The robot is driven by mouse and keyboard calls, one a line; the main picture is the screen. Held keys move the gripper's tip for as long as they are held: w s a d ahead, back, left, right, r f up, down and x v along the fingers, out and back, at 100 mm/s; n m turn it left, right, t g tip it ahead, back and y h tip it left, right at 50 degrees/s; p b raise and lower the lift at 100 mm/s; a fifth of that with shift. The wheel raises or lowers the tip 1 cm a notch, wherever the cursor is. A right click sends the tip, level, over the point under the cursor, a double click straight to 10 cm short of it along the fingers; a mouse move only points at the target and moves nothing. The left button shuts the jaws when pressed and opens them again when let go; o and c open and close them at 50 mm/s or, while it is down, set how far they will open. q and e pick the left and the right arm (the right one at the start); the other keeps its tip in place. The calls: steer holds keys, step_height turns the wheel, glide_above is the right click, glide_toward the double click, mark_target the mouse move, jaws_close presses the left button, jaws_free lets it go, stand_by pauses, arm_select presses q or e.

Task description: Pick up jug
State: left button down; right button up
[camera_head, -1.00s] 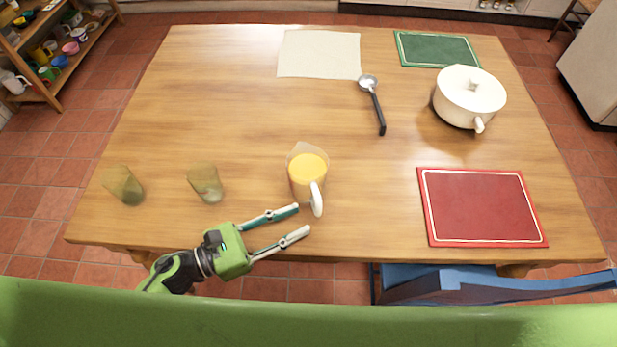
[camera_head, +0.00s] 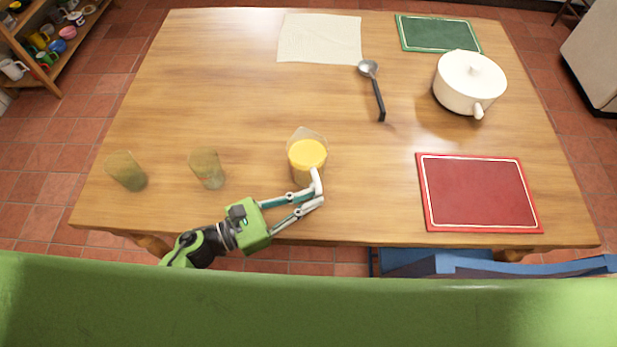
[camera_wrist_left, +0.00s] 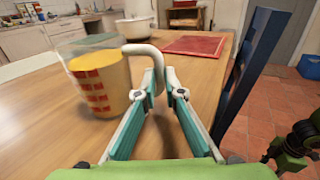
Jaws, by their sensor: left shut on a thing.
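The jug (camera_head: 306,158) is clear, holds yellow-orange liquid and has a white handle facing the near edge of the table. It stands upright near the front middle of the table. My left gripper (camera_head: 318,194) is shut on the jug's handle. In the left wrist view the jug (camera_wrist_left: 100,82) is at the left, with red markings on its side. There its white handle reaches over to the fingertips of my left gripper (camera_wrist_left: 160,84).
Two greenish glasses (camera_head: 126,171) (camera_head: 207,169) stand to the left. A red board (camera_head: 478,193) lies to the right, with a blue chair (camera_head: 480,262) below it. A white pot (camera_head: 468,84), a ladle (camera_head: 374,92), a cloth (camera_head: 320,39) and a green board (camera_head: 438,33) are farther back.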

arm_select(q)
steer(key=shift+r, duration=0.3)
steer(key=shift+r, duration=1.4)
steer(key=s+a+r+b, duration=0.2)
steer(key=s+a+r, duration=0.1)
steer(key=s+r, duration=0.6)
steer(key=shift+s+a+r, duration=0.15)
steer(key=shift+s+r, duration=0.2)
steer(key=shift+s, duration=1.7)
